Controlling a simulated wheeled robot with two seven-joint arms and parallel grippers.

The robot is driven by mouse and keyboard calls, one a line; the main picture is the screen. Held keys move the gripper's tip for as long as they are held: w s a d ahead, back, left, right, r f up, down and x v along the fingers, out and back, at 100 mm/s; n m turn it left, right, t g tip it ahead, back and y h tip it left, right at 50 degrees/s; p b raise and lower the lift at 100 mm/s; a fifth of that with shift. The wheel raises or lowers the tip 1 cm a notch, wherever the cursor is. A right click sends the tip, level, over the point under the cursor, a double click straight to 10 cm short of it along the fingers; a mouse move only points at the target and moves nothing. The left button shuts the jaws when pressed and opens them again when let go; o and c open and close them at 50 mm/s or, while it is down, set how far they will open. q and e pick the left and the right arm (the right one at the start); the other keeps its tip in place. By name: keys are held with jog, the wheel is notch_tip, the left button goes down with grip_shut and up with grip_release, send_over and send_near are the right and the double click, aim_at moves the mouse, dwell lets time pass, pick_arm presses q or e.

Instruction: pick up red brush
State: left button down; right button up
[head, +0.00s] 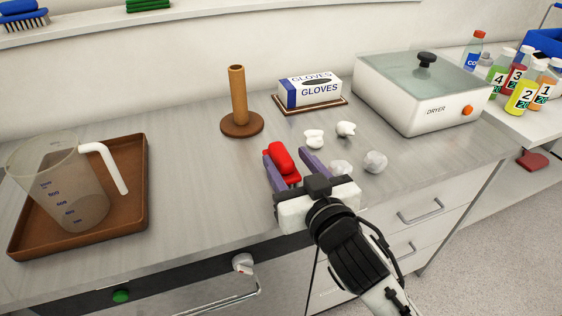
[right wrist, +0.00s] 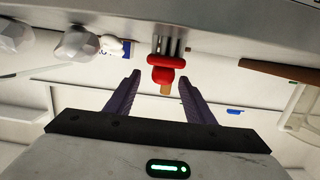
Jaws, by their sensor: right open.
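The red brush (head: 281,158) lies on the grey counter near its front edge; part of it is hidden by my gripper. My right gripper (head: 285,155) is open, with its purple fingers on either side of the brush in the head view. No contact shows. My left gripper is not in view.
Crumpled white pieces (head: 375,161) lie right of the gripper. A wooden post (head: 239,100), glove box (head: 310,92) and dryer (head: 420,95) stand behind. A brown tray (head: 135,160) with a measuring jug (head: 65,185) is at left. Counter between tray and gripper is clear.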

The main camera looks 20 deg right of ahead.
aim_at(284, 156)
jog(key=shift+w+a+f, duration=0.1)
jog(key=shift+w, duration=0.85)
jog(key=shift+w+a+f, duration=0.1)
jog(key=shift+w, duration=0.85)
jog(key=c, duration=1.2)
